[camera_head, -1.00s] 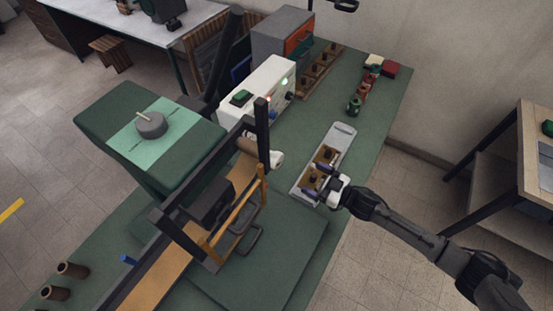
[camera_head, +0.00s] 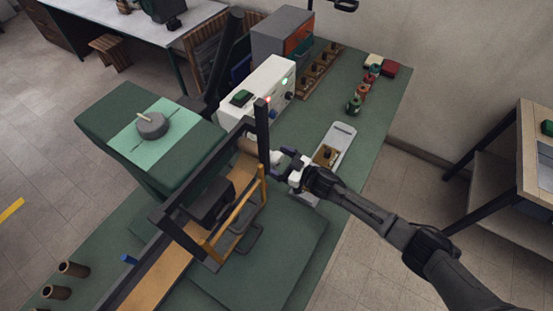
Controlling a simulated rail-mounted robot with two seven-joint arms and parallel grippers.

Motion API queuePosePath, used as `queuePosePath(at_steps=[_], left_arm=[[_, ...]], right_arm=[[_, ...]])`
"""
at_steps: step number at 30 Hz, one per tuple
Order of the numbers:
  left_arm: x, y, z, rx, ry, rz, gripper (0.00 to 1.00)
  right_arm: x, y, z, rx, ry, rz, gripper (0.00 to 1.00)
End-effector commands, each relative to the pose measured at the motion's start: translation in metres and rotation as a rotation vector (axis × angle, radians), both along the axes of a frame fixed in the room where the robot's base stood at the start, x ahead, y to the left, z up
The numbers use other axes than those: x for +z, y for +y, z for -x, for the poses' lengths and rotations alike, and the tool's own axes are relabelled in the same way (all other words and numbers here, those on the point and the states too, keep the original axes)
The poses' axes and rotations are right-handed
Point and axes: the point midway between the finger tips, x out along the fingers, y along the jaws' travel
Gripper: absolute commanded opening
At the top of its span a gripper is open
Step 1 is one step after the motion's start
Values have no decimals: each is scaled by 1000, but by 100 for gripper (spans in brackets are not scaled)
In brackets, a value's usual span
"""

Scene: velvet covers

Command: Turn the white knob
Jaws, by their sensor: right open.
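The white knob (camera_head: 275,158) sits at the end of a brown roll (camera_head: 247,146), beside a dark upright post of the frame machine. It is small and partly hidden by my right gripper. My right gripper (camera_head: 281,159) is open, with its fingers at the knob from the right. I cannot tell whether the fingers touch it. My left gripper is not in view.
A white control box (camera_head: 258,88) with lit lamps stands behind the knob. A grey tray (camera_head: 341,137) with brown blocks lies under and beyond my right arm. The dark frame post (camera_head: 262,135) stands close left of the gripper.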

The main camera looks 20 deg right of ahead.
Motion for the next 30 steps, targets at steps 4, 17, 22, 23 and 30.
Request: queuePosePath(at_steps=[4,17,22,23,30], left_arm=[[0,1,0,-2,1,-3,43],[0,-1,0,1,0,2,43],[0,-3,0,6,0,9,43],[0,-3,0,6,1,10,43],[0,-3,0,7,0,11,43]], right_arm=[[0,5,-6,0,0,0,88],[0,6,-8,0,0,0,81],[0,6,-8,0,0,0,65],[0,6,-8,0,0,0,62],[0,6,-8,0,0,0,39]])
